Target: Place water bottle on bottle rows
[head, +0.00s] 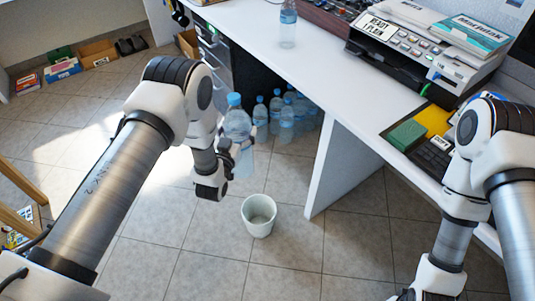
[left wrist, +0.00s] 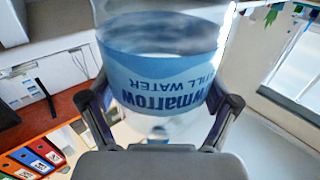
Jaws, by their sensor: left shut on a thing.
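My left gripper (left wrist: 160,122) is shut on a clear water bottle (left wrist: 158,72) with a blue label reading "STILL WATER", which appears upside down in the left wrist view. In the head view the held bottle (head: 237,122) is roughly upright with a blue cap, above the floor in front of the desk. Several similar bottles, the bottle rows (head: 286,122), stand on the floor under the desk, just right of and behind the held bottle. Another water bottle (head: 288,25) stands on the desk top. My right arm shows at the right; its gripper's fingers are not visible.
A white bin (head: 259,215) stands on the floor below the held bottle, near the desk's white side panel (head: 340,150). A drawer unit (head: 215,55) is left of the rows. The tiled floor at left is mostly open.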

